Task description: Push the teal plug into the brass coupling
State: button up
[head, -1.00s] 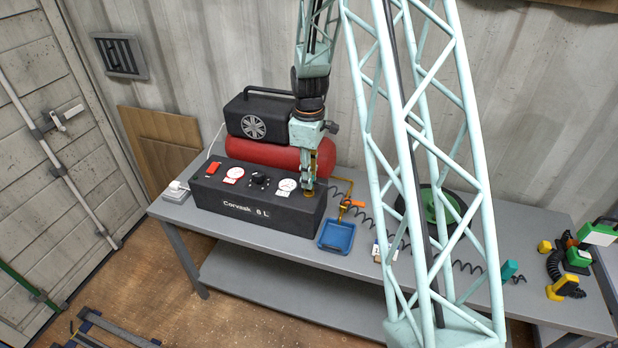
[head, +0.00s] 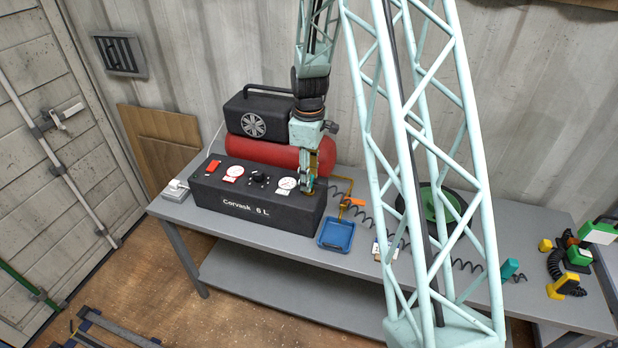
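My gripper (head: 308,187) points down at the right end of the black compressor box, right of the white gauge. Its fingers are small and teal, and they merge with what is between them, so I cannot tell if it is open or shut. A small brass-coloured part (head: 309,192) shows at the fingertips on the box top; it may be the brass coupling, mostly hidden. No teal plug can be told apart from the teal fingers there. A teal piece (head: 509,268) stands on the bench at the right, by the end of the black coiled hose (head: 466,266).
The compressor box (head: 250,212) carries gauges, a knob and a red switch (head: 212,167); a red tank (head: 262,152) lies behind. A blue tray (head: 336,235) and yellow pipe (head: 343,205) are right of it. My lattice column hides part of the bench (head: 240,240) and a green round object (head: 440,208).

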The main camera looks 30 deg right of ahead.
jog(key=shift+r, duration=0.1)
notch_tip(320, 180, up, 12)
dwell(1.0)
dwell(0.5)
